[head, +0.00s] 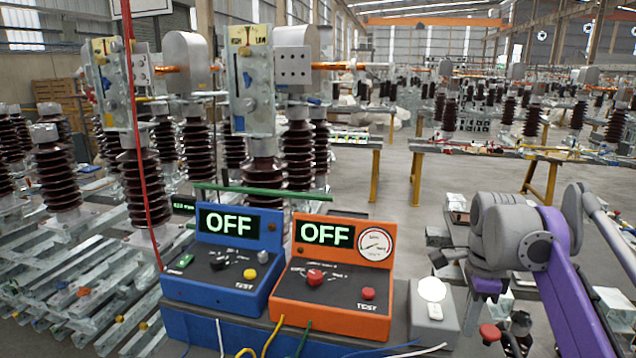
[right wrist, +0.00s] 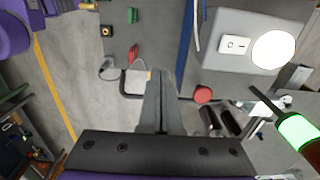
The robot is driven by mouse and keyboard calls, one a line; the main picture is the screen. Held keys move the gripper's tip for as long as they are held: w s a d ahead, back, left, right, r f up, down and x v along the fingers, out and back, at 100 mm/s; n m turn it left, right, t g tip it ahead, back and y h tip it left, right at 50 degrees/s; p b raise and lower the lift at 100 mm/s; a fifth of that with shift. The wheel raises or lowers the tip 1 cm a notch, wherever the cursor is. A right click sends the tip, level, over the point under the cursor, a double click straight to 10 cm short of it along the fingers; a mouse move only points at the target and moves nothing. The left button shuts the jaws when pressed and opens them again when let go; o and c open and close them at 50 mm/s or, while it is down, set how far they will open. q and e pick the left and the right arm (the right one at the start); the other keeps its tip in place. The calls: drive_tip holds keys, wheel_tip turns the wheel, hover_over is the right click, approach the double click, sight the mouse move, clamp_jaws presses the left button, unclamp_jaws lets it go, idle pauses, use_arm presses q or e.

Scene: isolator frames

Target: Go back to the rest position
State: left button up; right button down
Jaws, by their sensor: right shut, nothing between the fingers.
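My right gripper (right wrist: 161,78) shows in the right wrist view with its two grey fingers together and nothing between them. It hangs over the grey floor, apart from the objects around it. In the head view my right arm, grey and purple, is bent at the right edge, to the right of the orange test box (head: 335,262) and the small grey lamp box (head: 434,322). Its fingertips are hard to make out there. My left gripper is not in view.
A blue test box (head: 225,262) stands left of the orange one; both displays read OFF. A red knob (head: 490,333) is near my right arm. Tall brown insulators (head: 145,185) crowd the left. Open floor (head: 400,220) lies behind.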

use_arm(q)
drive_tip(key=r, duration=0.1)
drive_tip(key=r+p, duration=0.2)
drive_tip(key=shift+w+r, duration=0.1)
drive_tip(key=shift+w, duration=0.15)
use_arm(e)
drive_tip(key=s+a+f+n+t, duration=0.2)
drive_tip(key=s+a+f+n, duration=0.3)
drive_tip(key=s+f+n, duration=0.5)
drive_tip(key=s+a+f+n+t, duration=0.3)
drive_tip(key=s+a+f+n, duration=0.2)
drive_tip(key=s+f+n, duration=0.5)
drive_tip(key=shift+s+a+f+n, duration=0.25)
drive_tip(key=shift+s+n, duration=0.15)
drive_tip(key=shift+s, duration=0.45)
